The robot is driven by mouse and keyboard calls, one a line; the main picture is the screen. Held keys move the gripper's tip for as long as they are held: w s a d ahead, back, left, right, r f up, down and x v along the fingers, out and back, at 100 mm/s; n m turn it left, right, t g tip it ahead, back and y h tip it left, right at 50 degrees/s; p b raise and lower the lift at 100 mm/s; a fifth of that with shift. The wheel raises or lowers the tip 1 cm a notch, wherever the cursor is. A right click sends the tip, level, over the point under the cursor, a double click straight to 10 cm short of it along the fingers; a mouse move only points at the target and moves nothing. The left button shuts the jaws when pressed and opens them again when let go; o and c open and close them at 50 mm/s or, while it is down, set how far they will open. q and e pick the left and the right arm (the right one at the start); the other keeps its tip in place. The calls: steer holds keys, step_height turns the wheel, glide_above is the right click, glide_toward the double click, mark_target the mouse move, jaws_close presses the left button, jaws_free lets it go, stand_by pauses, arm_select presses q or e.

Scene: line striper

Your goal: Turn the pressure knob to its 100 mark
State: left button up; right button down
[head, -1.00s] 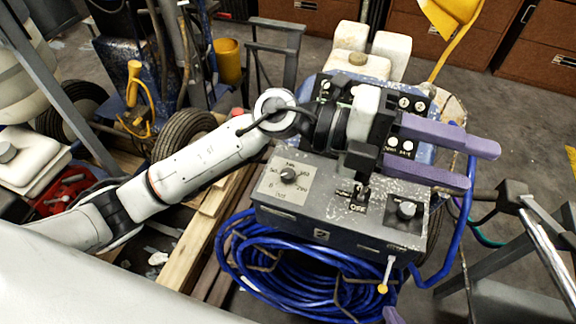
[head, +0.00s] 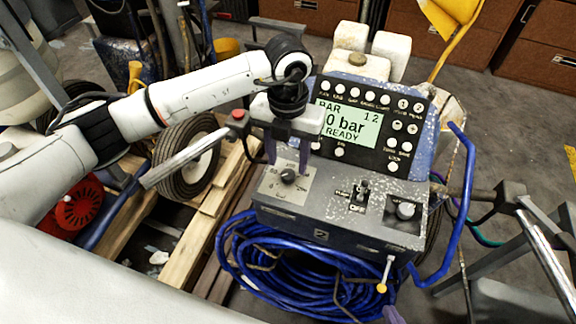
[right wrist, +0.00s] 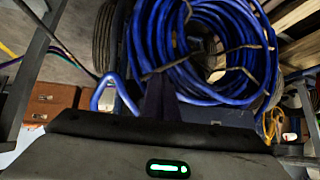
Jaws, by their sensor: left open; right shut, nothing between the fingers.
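The pressure knob, apparently the dark round knob (head: 289,176) on a pale plate with printed scale marks, is at the left of the control box (head: 330,213). Its pointer is too small to read. My left gripper (head: 292,152) is open just above and behind this knob. Its purple fingers point down on either side, and they look empty. My right gripper shows as a purple tip (head: 392,315) at the bottom edge of the head view. In the right wrist view its purple fingers (right wrist: 160,98) are together, with nothing between them.
The display (head: 350,127) reads 0 bar and READY. A coiled blue hose (head: 290,270) hangs below. A blue bent handle (head: 462,200) rises at the right.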

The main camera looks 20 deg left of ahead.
mark_target(288, 174)
arm_select(q)
steer(key=shift+f, duration=2)
steer(key=c, duration=1.1)
steer(key=shift+o, duration=0.2)
